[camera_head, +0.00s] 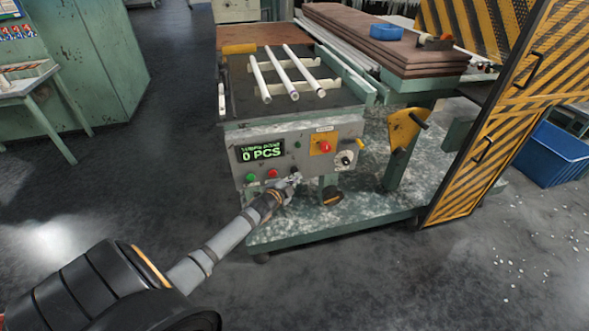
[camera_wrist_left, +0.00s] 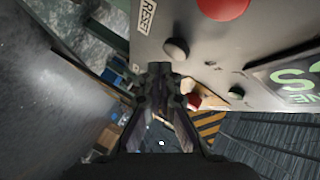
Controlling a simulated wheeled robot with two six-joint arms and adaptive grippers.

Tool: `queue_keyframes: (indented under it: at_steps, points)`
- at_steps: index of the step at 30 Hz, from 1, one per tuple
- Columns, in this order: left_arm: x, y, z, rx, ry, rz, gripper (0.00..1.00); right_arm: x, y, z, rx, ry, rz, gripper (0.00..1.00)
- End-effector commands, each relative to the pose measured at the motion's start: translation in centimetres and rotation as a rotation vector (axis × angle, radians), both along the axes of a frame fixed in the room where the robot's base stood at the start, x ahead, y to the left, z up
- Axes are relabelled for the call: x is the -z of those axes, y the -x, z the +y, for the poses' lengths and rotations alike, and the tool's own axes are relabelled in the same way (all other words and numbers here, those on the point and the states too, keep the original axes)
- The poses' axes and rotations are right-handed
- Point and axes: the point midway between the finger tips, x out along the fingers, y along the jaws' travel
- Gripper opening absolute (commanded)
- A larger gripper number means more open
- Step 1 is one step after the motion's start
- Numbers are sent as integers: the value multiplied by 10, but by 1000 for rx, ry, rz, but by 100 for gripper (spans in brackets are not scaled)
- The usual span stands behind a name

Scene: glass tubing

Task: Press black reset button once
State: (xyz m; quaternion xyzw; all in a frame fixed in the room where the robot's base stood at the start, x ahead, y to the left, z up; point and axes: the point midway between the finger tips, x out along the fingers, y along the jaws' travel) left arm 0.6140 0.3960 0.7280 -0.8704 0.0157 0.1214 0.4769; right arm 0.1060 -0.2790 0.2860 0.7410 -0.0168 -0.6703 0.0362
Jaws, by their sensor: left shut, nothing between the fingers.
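The control panel (camera_head: 222,168) is on the front of the tubing machine, with a green display reading 0 PCS (camera_head: 261,153). In the left wrist view the dark reset button (camera_wrist_left: 176,49) sits beside a RESET label (camera_wrist_left: 148,14). My left gripper (camera_head: 294,178) is shut and empty, at the panel's lower edge right of the red button (camera_head: 272,174). In the left wrist view its closed fingertips (camera_wrist_left: 160,70) are close to the reset button; I cannot tell whether they touch it. In the head view the gripper seems to cover that button. My right gripper is not in view.
A green button (camera_head: 251,178) is left of the red one. A red mushroom button (camera_head: 324,147) on a yellow plate and a knob (camera_head: 345,159) are on the panel's right. White tubes (camera_head: 280,78) lie on top. A striped guard door (camera_head: 495,130) stands at right.

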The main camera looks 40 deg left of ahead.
Motion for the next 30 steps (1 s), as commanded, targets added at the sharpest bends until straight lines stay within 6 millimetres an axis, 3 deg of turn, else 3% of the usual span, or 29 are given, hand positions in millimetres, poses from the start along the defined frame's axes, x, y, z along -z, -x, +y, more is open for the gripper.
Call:
queue_keyframes:
  at_steps: [8,16,21,30]
  points:
    - [0,1,-1,0,0,0,0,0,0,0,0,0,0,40]
    - [-2,17,-20,1,0,0,0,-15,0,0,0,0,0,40]
    - [3,27,-33,3,1,1,0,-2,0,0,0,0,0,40]
    - [0,33,-38,0,0,-1,0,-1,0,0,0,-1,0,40]
